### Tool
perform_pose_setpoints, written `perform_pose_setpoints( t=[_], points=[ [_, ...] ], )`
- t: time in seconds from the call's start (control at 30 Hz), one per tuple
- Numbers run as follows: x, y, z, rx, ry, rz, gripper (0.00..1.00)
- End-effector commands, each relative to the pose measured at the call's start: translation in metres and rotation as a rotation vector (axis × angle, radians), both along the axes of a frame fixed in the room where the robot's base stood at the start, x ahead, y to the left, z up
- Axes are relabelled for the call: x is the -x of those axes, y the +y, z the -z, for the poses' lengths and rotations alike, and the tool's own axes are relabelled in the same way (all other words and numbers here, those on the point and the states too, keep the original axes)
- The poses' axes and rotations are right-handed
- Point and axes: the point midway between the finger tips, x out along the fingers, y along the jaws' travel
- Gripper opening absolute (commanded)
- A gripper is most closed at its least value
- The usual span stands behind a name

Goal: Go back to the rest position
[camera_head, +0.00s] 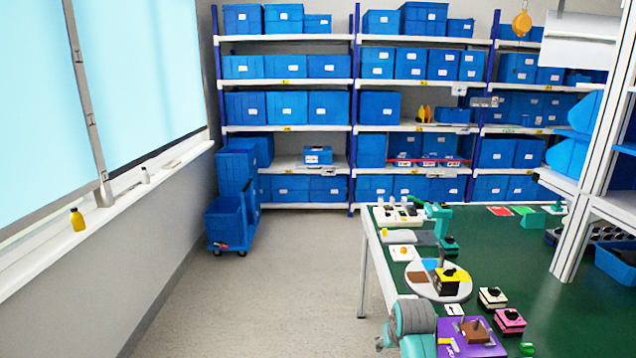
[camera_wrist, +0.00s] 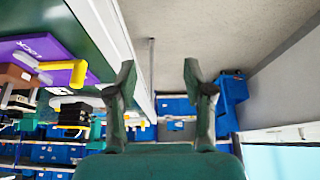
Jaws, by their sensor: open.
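My gripper (camera_wrist: 158,75) is open and empty in the wrist view, its two dark green fingers apart with floor and the table edge behind them. In the head view, part of my teal and grey arm (camera_head: 413,318) shows at the table's near left corner; the fingers are hard to make out there. A yellow and black rotary switch (camera_head: 447,282) sits on a round plate on the green table. A beige switch (camera_head: 492,298) and a pink switch (camera_head: 510,320), each with a black knob, stand to its right. My gripper touches none of them.
A purple lock board (camera_head: 470,348) lies at the table's near edge, also in the wrist view (camera_wrist: 30,50), with a yellow handle (camera_wrist: 68,74). A white post (camera_head: 585,200) stands on the right. Blue-bin shelves line the back wall. The floor (camera_head: 270,290) left of the table is clear.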

Motion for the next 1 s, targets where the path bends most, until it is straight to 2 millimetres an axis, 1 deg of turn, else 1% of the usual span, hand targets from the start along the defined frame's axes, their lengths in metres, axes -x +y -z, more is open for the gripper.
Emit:
perform_pose_setpoints(
  t=[0.03,0.17,0.3,0.37,0.5,0.57,0.7,0.83,0.97,1.0],
  points=[
    [0.008,0.000,0.014,0.000,-0.005,0.000,0.52],
    [0.030,0.001,0.047,0.000,-0.043,0.000,0.52],
    [0.064,0.001,0.087,0.000,-0.097,0.000,0.52],
    [0.080,0.001,0.102,0.000,-0.122,0.000,0.52],
    [0.119,0.002,0.132,0.001,-0.178,0.000,0.52],
    [0.137,0.002,0.142,0.001,-0.201,0.000,0.52],
    [0.181,0.002,0.161,0.001,-0.257,0.000,0.52],
    [0.224,0.002,0.173,0.001,-0.309,0.000,0.52],
    [0.267,0.003,0.177,0.001,-0.360,0.000,0.52],
    [0.280,0.003,0.177,0.001,-0.376,0.000,0.52]
  ],
)
